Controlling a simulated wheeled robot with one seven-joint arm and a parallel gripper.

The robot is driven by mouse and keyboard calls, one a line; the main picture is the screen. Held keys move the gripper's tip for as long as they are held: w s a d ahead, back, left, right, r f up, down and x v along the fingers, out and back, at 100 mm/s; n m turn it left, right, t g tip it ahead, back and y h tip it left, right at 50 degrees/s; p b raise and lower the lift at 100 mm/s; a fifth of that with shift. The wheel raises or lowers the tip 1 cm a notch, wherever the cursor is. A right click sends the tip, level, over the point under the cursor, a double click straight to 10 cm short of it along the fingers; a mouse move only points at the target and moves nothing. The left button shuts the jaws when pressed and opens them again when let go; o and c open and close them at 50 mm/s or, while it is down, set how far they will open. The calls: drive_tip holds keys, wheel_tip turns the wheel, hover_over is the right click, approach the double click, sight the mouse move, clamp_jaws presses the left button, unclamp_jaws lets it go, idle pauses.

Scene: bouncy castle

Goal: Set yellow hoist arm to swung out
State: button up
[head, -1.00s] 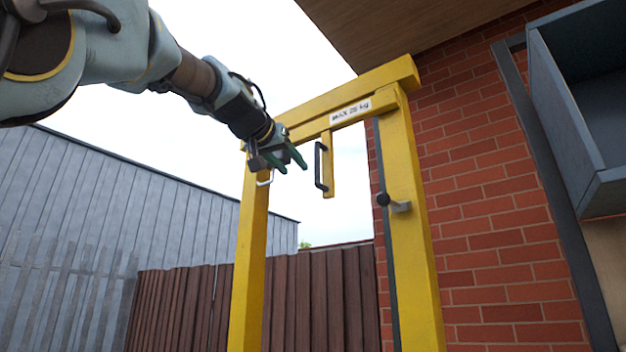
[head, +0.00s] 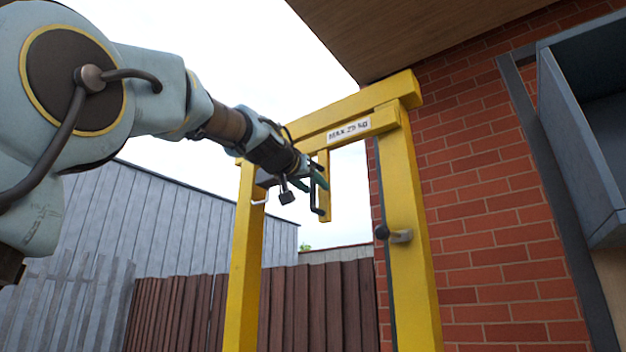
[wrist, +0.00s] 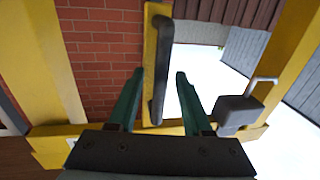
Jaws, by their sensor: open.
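The yellow hoist arm (head: 349,131) is a beam with a "MAX 25 kg" label, lying along the upper beam of a yellow frame. A yellow piece hangs down from it and carries a black bar handle (head: 315,202). In the wrist view the handle (wrist: 160,70) appears between my green fingers. My gripper (head: 319,179) is open at the handle, its fingers (wrist: 156,74) one on each side in the picture. I see no grip on it; contact cannot be told. My gripper hides part of the handle in the head view.
Yellow posts (head: 243,265) and (head: 410,240) stand left and right; the right one carries a dark knob (head: 382,232). A grey block with a metal hook (wrist: 237,112) is close to my right finger in the wrist view. A brick wall, grey cabinet (head: 580,150) and brown fence (head: 320,300) stand around.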

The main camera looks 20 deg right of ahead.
clamp_jaws()
idle(0.5)
idle(1.0)
